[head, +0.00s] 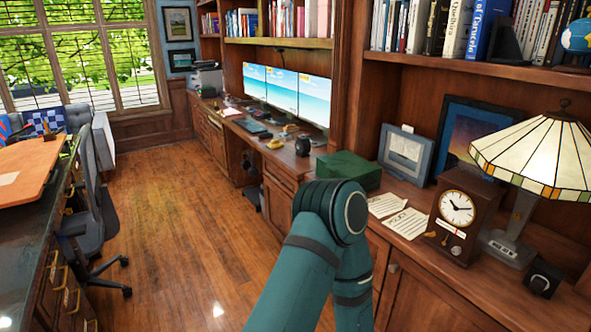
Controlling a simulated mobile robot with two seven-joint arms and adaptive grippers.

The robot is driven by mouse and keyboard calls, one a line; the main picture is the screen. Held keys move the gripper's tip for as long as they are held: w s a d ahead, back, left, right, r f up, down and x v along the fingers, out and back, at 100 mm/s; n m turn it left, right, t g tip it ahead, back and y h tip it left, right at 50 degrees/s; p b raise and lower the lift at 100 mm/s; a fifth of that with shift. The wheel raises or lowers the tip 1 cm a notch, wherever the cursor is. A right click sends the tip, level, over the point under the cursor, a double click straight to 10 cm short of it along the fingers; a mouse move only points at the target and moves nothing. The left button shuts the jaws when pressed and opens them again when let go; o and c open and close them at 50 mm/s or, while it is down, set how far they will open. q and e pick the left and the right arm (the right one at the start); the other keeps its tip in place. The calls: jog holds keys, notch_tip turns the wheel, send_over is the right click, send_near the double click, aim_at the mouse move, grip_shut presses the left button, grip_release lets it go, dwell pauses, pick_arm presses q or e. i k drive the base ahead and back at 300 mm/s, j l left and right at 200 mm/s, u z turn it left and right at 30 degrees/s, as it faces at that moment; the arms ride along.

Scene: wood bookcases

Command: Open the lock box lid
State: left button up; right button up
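A green box (348,170), which looks like the lock box, sits on the wooden counter (407,190) along the right wall. Its lid looks shut. My teal arm rises from the bottom of the head view and bends just in front of the box, hiding part of its lower front. I cannot tell whether the arm touches it. No gripper shows in this view.
Papers (406,222), a wooden clock (457,215), a lamp (530,160) and picture frames (405,153) stand right of the box. Monitors (285,92) stand on the desk beyond. A dark chair (95,200) is at left. The wood floor (185,240) between is clear.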

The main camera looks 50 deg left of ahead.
aim_at(349, 165)
jog(key=u, duration=1.3)
jog(key=i, duration=0.5)
